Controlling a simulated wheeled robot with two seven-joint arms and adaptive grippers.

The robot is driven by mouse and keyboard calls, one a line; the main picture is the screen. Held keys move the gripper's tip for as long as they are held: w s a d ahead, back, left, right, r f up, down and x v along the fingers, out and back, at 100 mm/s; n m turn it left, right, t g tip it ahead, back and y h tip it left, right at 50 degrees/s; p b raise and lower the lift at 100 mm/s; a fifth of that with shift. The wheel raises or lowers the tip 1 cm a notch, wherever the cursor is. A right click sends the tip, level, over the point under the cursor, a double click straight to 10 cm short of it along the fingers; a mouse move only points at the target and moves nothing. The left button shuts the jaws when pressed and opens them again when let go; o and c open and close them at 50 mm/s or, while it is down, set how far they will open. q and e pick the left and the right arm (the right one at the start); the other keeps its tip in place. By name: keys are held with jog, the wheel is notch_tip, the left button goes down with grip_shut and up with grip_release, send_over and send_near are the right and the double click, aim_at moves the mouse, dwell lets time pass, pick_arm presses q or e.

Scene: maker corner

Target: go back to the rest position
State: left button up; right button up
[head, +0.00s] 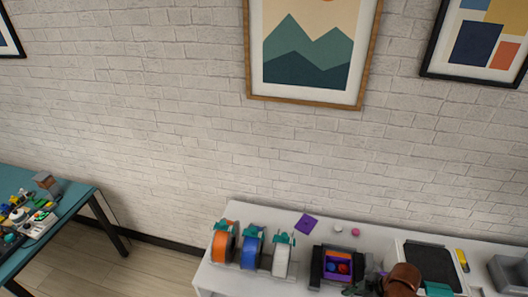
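Neither of my grippers shows in the head view, and no part of my arms can be made out for sure. The view looks at a white brick wall (150,110) with a white table (240,212) along its foot at the lower right. The near part of the table is cut off by the bottom edge.
Orange, blue and white spools (252,250) stand on the table's left. A purple box (338,265) with balls, a brown rounded object (402,280) and a dark-topped device (430,260) are farther right. A teal table (75,197) with small parts stands left, with floor (150,270) between.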

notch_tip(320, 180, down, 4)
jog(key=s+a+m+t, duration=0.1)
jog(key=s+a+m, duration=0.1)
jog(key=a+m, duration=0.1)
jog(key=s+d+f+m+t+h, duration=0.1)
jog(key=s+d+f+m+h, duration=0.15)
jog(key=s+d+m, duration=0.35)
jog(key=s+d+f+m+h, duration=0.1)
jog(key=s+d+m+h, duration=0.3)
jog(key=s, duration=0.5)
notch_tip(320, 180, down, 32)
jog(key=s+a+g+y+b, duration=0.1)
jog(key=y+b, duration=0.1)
jog(key=b, duration=0.1)
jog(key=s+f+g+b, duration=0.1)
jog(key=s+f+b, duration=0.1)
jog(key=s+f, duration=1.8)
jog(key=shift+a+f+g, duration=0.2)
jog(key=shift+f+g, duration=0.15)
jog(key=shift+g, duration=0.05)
